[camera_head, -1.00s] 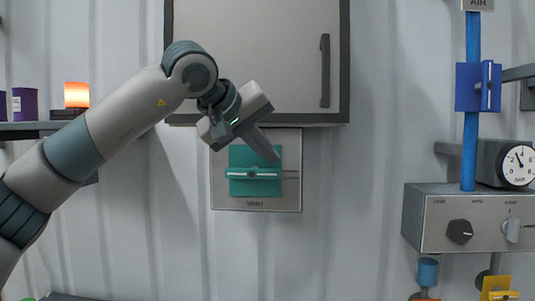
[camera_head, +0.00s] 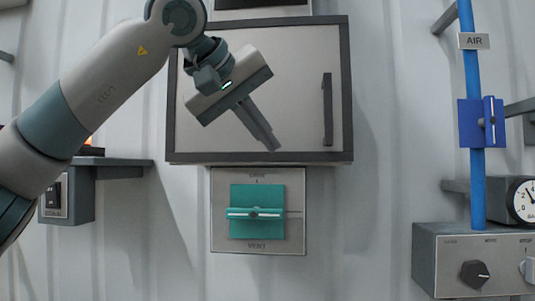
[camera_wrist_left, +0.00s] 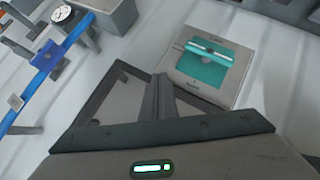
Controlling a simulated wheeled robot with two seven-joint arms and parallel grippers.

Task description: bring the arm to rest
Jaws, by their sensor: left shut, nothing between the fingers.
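My left gripper (camera_head: 270,142) is shut and empty. In the head view it is in front of the grey cabinet door, with its fingertips above the vent panel (camera_head: 222,238). The teal vent handle (camera_head: 254,214) lies level on its teal plate, below and apart from the fingers. In the left wrist view my left gripper (camera_wrist_left: 158,88) points toward the wall, and the teal handle (camera_wrist_left: 208,50) shows to the upper right of the fingers. My right gripper is not in view.
The framed cabinet (camera_head: 300,75) has a dark upright handle (camera_head: 327,110). A blue pipe with a blue valve (camera_head: 481,122) runs down at the right, above a grey control box (camera_head: 450,258) with knobs. A shelf (camera_head: 125,161) is at the left, partly behind my arm.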

